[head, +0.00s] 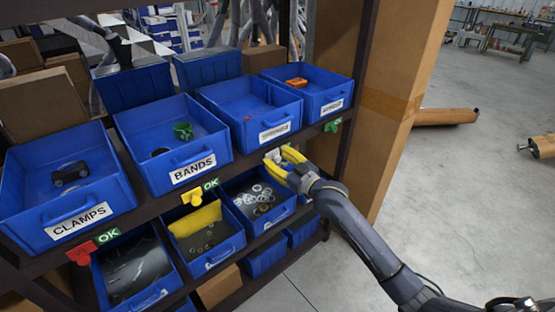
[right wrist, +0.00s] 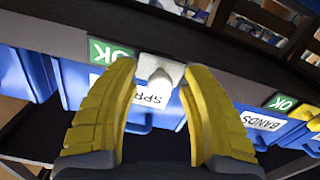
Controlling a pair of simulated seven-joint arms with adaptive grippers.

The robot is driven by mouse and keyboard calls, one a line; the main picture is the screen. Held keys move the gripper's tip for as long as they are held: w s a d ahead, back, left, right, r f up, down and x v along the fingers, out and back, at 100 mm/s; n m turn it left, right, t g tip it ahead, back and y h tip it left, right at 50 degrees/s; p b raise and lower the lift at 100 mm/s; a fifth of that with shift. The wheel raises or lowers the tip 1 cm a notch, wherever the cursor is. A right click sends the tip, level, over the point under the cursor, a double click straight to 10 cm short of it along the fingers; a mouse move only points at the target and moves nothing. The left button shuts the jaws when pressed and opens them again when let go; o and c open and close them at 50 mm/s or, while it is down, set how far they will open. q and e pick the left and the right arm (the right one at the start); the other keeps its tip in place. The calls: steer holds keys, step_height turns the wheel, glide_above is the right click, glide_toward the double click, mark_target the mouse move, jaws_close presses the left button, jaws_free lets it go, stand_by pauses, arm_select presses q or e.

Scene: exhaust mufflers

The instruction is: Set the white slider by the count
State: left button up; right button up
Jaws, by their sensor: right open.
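The white slider (right wrist: 157,70) sits on the dark shelf edge below the third blue bin, whose label is partly covered in the right wrist view. In the head view the white slider (head: 272,156) shows at the tips of my right gripper (head: 286,155). My right gripper's yellow fingers (right wrist: 152,85) are open on either side of the slider; I cannot tell if they touch it. A green OK tag (right wrist: 108,51) is beside it. The third bin (head: 248,103) holds a small reddish item. My left gripper is not in view.
A red slider (head: 82,253) and a yellow slider (head: 193,198) sit on the shelf edge beside green OK tags. The CLAMPS bin (head: 66,232) and BANDS bin (head: 198,153) are to the left.

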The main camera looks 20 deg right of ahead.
jaws_close()
stand_by(0.3)
steer(key=shift+d, duration=0.1)
steer(key=w+d, duration=0.2)
steer(key=d, duration=0.3)
steer(key=shift+w+d, duration=0.3)
steer(key=shift+d, duration=0.1)
steer(key=shift+d+r, duration=0.1)
jaws_free()
steer(key=shift+s, duration=0.15)
